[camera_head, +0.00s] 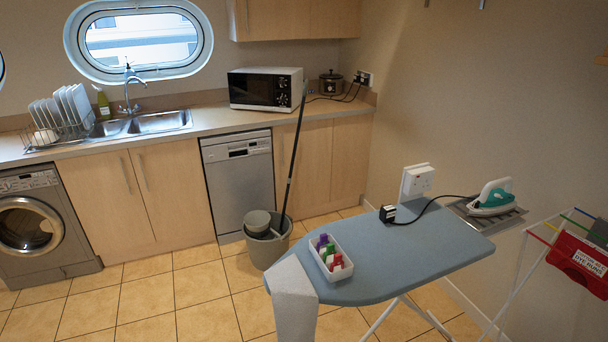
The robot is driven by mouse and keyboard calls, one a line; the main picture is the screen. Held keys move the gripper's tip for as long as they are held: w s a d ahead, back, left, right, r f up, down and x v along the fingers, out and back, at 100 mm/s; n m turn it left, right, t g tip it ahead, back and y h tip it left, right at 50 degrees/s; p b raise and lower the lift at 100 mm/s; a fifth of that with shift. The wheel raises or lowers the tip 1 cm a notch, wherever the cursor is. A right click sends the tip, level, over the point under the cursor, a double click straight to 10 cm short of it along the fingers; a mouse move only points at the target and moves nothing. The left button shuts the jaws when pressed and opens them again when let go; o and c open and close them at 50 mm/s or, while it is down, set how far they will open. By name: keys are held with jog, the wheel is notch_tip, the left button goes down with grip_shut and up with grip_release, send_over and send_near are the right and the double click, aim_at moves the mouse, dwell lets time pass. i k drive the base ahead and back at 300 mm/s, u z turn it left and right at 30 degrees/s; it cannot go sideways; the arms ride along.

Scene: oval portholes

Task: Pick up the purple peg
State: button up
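A purple peg (323,239) sits at the far end of a small white tray (346,274) on the ironing board (400,250). Green, white and red pegs (337,261) stand close to it in the same tray. The purple peg's lower part is hidden by the tray and the other pegs. My gripper is not in view.
A grey cloth (293,300) hangs over the board's left end. A black plug (388,213) and its cable lead to an iron (492,197) at the right. A bucket with a mop (268,240) stands behind the board. Tiled floor at the left is clear.

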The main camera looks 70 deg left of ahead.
aim_at(324, 238)
jog(key=u, duration=4.05)
jog(key=i, duration=2.65)
jog(key=z, duration=3.4)
